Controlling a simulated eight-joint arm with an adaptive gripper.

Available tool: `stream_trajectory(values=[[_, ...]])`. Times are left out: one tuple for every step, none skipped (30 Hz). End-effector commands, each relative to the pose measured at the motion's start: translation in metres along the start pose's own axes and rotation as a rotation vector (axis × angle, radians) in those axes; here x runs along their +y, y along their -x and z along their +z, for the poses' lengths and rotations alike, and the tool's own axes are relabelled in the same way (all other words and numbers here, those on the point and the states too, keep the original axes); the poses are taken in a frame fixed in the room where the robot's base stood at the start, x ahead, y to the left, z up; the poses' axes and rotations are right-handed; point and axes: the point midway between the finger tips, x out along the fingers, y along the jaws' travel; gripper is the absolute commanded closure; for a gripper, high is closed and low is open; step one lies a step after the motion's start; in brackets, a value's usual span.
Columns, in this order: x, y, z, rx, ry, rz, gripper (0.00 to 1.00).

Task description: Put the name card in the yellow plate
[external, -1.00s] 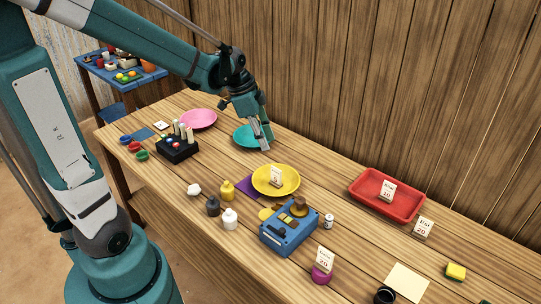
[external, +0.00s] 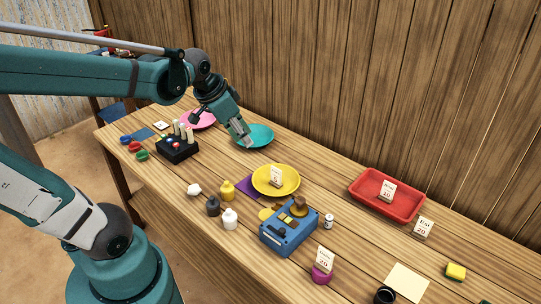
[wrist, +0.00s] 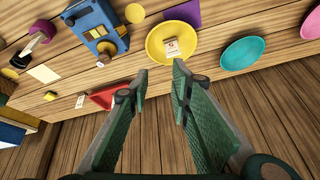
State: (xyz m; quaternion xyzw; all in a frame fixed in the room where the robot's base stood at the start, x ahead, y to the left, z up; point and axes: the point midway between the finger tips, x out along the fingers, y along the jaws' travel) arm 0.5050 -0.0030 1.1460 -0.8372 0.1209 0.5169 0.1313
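The yellow plate (external: 291,187) lies near the middle of the table and shows in the wrist view (wrist: 157,52). A small white name card (external: 276,177) stands in it, also in the wrist view (wrist: 172,47). Other similar cards stand in the red tray (external: 387,191), right of that tray (external: 424,228) and on a purple holder (external: 325,259). My gripper (external: 247,143) is above the teal plate (external: 262,133), up and left of the yellow plate. In the wrist view its fingers (wrist: 160,74) are apart with nothing between them.
A red tray (external: 358,190) lies to the right. A blue box device (external: 284,239) stands in front of the yellow plate, with small bottles (external: 230,219) to its left. A pink plate (external: 209,119) and a black block with pegs (external: 177,151) are at left. A plank wall backs the table.

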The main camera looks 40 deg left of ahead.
Motion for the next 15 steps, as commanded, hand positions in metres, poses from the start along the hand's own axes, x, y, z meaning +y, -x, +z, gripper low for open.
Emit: stream_trajectory(values=[[0.002,0.004,0.004,0.008,0.020,-0.008,0.78],[0.003,0.006,0.007,0.012,0.035,-0.013,0.78],[0.004,0.009,0.009,0.020,0.053,-0.020,0.78],[0.005,0.011,0.011,0.026,0.068,-0.025,0.78],[0.005,0.013,0.013,0.031,0.082,-0.030,0.78],[0.007,0.015,0.016,0.039,0.101,-0.035,0.78],[0.008,0.017,0.018,0.045,0.116,-0.040,0.78],[0.008,0.019,0.020,0.052,0.129,-0.044,0.78],[0.009,0.022,0.023,0.059,0.148,-0.050,0.78],[0.010,0.023,0.025,0.065,0.163,-0.054,0.78],[0.011,0.025,0.027,0.072,0.176,-0.058,0.78],[0.011,0.027,0.030,0.081,0.195,-0.064,0.78],[0.012,0.029,0.032,0.087,0.210,-0.067,0.78],[0.013,0.030,0.034,0.093,0.223,-0.070,0.78],[0.014,0.032,0.037,0.102,0.242,-0.074,0.78]])
